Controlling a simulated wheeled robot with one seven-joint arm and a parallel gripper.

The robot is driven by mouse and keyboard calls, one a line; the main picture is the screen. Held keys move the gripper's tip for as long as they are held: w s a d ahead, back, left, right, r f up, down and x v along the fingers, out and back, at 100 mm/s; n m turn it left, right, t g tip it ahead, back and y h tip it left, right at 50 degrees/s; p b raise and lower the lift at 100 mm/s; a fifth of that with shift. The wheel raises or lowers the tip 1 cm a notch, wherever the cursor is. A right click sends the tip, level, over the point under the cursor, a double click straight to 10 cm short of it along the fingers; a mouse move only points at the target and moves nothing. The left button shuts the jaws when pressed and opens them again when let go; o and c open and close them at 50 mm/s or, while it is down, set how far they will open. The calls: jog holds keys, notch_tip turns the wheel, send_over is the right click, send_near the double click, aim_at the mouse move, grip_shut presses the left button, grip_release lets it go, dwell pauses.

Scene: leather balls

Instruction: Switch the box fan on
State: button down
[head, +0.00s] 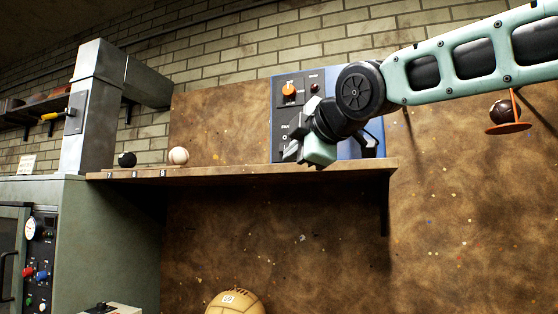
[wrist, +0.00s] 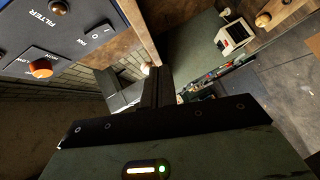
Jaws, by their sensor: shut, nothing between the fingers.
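The box fan (head: 352,143) is a blue box with a dark front panel, standing on the wooden shelf (head: 230,173). Its panel carries an orange knob (head: 289,91) and a small dark red lamp (head: 314,88). In the wrist view the box fan (wrist: 20,28) fills the upper left. There a black rocker switch (wrist: 97,36) marked O and I sits beside the word FAN, and the orange knob (wrist: 40,68) is below left. My gripper (head: 292,153) is in front of the panel's lower part, hiding some of it. Its fingers (wrist: 158,88) are shut and empty, apart from the switch in the wrist view.
A black ball (head: 126,159) and a cream ball (head: 179,155) sit on the shelf to the left. A dark ball (head: 505,112) rests on an orange holder at right. A green cabinet (head: 110,240) stands at lower left. A tan ball (head: 236,302) shows below.

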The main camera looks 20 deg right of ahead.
notch_tip(320, 180, up, 6)
jog(key=d+n+t, duration=0.1)
jog(key=d, duration=0.1)
jog(key=shift+w+d+t, duration=0.25)
jog(key=shift+d+t, duration=0.05)
jog(key=shift+t, duration=0.1)
jog(key=shift+f, duration=0.1)
jog(key=p, duration=0.2)
send_near(280, 150)
jog(key=w+a, duration=0.2)
jog(key=a, duration=0.1)
jog(key=shift+w+d+r+p, duration=0.1)
jog(key=shift+w+d+p, duration=0.15)
jog(key=shift+w+p, duration=0.3)
jog(key=shift+w+d+r+p, duration=0.1)
jog(key=shift+w+d+p, duration=0.1)
jog(key=shift+w+p, duration=0.3)
jog(key=shift+w+d+f+p, duration=0.15)
jog(key=shift+w+d+p, duration=0.1)
jog(key=shift+w+p, duration=0.15)
jog(key=shift+w+d+f+p, duration=0.2)
jog(key=shift+w+p, duration=0.1)
jog(key=shift+w, duration=0.1)
jog(key=shift+f, duration=0.1)
